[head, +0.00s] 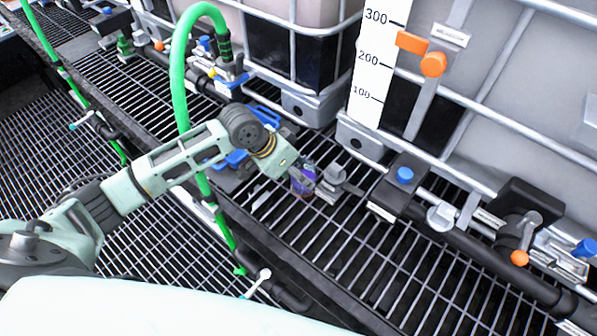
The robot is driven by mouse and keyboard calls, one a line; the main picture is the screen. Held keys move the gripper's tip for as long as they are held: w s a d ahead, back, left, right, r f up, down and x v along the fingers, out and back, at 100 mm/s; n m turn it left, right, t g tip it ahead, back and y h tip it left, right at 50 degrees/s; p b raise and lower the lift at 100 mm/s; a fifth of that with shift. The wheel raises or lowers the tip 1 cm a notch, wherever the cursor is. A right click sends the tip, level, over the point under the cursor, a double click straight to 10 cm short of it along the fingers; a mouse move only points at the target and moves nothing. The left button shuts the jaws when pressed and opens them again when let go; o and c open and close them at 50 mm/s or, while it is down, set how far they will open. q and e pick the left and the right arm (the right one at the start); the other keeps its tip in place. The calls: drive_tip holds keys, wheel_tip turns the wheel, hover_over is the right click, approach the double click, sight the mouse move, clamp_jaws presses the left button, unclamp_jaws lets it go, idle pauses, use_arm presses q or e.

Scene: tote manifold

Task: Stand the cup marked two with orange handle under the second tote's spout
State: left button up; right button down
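My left gripper (322,184) reaches in from the left, low over the dark grating in front of the totes. A small purple cup-like thing (303,179) with a reddish lower part is right at its fingers. I cannot tell whether the fingers are closed around it or beside it. No number or orange handle can be made out on it. One caged tote (318,88) stands at the top middle, and another tote (485,75) with a white scale stands at the right. Which is the second is not readable. My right gripper is out of view.
A dark pipe with valves (405,175), some with blue or orange caps, runs along the front of the right tote. A green hose (177,80) arches down at the left. A blue frame (262,117) lies behind my forearm. The grating (330,245) in front is mostly clear.

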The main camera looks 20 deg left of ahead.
use_arm(q)
drive_tip(key=o, duration=0.5)
drive_tip(key=shift+c, duration=0.2)
